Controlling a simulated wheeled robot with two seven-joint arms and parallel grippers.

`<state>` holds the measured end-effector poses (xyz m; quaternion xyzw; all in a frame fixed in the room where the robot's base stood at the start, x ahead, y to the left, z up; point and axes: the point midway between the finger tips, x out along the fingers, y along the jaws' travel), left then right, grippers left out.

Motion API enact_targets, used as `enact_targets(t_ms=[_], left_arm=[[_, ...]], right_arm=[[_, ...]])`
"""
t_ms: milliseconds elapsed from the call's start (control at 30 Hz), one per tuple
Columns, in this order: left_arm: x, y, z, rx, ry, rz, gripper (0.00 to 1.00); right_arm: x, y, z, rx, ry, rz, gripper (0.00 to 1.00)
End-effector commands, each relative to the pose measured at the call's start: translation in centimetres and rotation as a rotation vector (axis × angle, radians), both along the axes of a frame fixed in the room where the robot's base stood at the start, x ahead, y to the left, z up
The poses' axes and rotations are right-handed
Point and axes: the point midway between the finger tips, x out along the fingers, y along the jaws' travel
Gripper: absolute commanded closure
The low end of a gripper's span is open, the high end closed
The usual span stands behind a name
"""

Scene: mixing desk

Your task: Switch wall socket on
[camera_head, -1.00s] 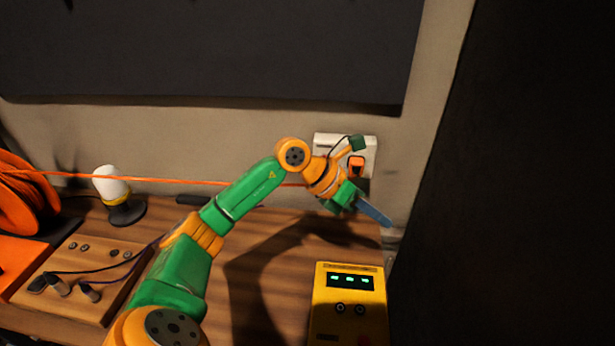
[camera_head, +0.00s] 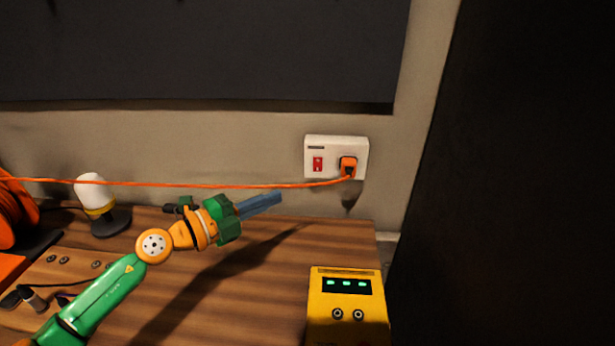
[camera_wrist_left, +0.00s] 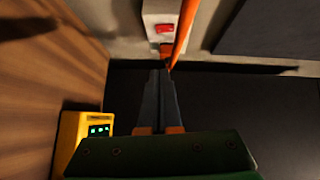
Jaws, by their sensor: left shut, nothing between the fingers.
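The white wall socket (camera_head: 331,143) is fixed on the wall above the desk's back edge. It has a red rocker switch (camera_head: 318,164) on its left and an orange plug (camera_head: 348,166) on its right. I cannot tell which way the rocker is set. My left gripper (camera_head: 279,198) is shut and empty, to the left of and below the socket, apart from it. In the left wrist view the closed fingers (camera_wrist_left: 161,76) point towards the socket (camera_wrist_left: 151,17) and its red switch (camera_wrist_left: 165,29). My right gripper is in neither view.
An orange cable (camera_head: 230,186) runs from the plug left along the wall to a reel (camera_head: 12,215). A white-topped lamp (camera_head: 93,192) stands on the desk at left. A yellow box with green displays (camera_head: 347,303) stands at front right. A dark panel fills the right.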

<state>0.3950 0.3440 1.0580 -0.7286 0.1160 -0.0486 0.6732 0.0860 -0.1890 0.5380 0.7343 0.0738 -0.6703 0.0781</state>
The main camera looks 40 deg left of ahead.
Motion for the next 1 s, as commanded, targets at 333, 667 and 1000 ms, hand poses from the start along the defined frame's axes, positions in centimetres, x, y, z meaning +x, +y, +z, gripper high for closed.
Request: enact_targets(t_ms=[333, 667, 1000], left_arm=[[4.8, -1.2, -0.5, 0.008, -0.001, -0.006, 1.00], [9.5, -2.2, -0.4, 0.001, -0.006, 0.001, 1.00], [12.7, -0.4, -1.4, 0.001, -0.003, 0.003, 1.00]], right_arm=[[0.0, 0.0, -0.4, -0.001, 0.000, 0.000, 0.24], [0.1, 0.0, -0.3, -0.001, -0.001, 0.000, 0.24], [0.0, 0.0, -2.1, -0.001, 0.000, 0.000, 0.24]])
